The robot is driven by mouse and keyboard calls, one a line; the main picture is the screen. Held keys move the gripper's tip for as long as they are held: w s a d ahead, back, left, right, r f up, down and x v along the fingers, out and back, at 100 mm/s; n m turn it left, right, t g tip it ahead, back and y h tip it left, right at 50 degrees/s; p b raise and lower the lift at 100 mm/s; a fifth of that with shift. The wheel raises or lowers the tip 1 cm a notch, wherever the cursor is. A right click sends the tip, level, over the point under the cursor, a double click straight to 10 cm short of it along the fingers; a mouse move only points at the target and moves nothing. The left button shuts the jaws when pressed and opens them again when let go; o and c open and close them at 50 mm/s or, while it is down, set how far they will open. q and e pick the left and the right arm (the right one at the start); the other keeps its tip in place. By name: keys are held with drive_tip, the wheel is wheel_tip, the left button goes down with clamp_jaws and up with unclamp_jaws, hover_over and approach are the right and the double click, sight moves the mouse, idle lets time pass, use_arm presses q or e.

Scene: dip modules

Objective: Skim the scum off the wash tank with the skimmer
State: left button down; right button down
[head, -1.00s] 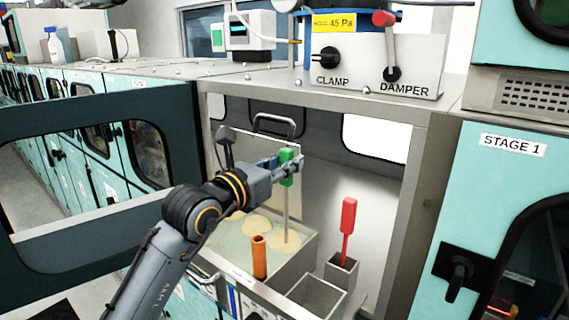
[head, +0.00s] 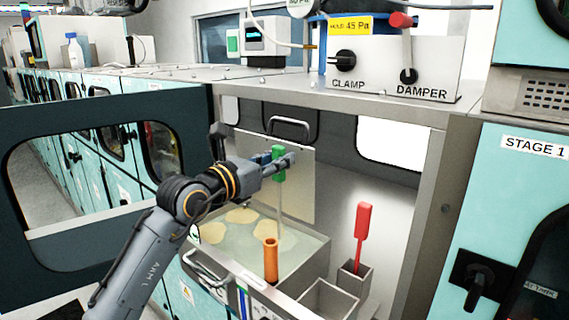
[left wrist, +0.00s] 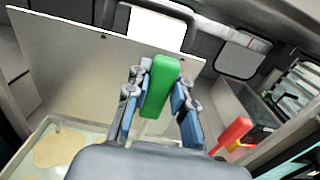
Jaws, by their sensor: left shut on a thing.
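My left gripper (head: 282,161) is shut on the green handle (head: 278,172) of a thin-shafted tool, which appears to be the skimmer. The green handle (left wrist: 160,84) stands between the blue-padded fingers in the left wrist view. Its pale shaft (head: 280,205) goes down over the wash tank (head: 318,252), nearly upright. The tool's lower end cannot be made out. My right gripper is not in view.
An orange handle (head: 270,260) stands at the tank's front edge. A red-handled tool (head: 363,222) stands in a narrow metal holder right of the tank, beside an open metal box (head: 328,298). A pale panel (head: 300,190) with a dark handle rises behind the tank.

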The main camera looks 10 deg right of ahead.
use_arm(q)
drive_tip(key=shift+w+a+b, duration=0.25)
drive_tip(key=shift+w+a, duration=0.4)
drive_tip(key=shift+w, duration=0.2)
drive_tip(key=shift+w+a+b, duration=0.25)
drive_tip(key=shift+w+a, duration=0.4)
drive_tip(key=shift+w, duration=0.2)
drive_tip(key=shift+w+a+b, duration=0.35)
drive_tip(key=shift+w+a, duration=0.35)
drive_tip(key=shift+w, duration=0.3)
drive_tip(key=shift+w+a+b, duration=0.3)
drive_tip(key=shift+w+a, duration=0.4)
drive_tip(key=shift+w, duration=0.25)
drive_tip(key=shift+w+a, duration=0.7)
drive_tip(key=shift+w, duration=0.25)
drive_tip(key=shift+w+a, duration=0.7)
drive_tip(key=shift+w, duration=0.25)
drive_tip(key=shift+a+b, duration=0.1)
drive_tip(key=shift+b, duration=0.2)
drive_tip(key=b+v, duration=0.2)
drive_tip(key=v, duration=0.6)
drive_tip(key=shift+b, duration=0.35)
drive_tip(key=shift+s, duration=0.1)
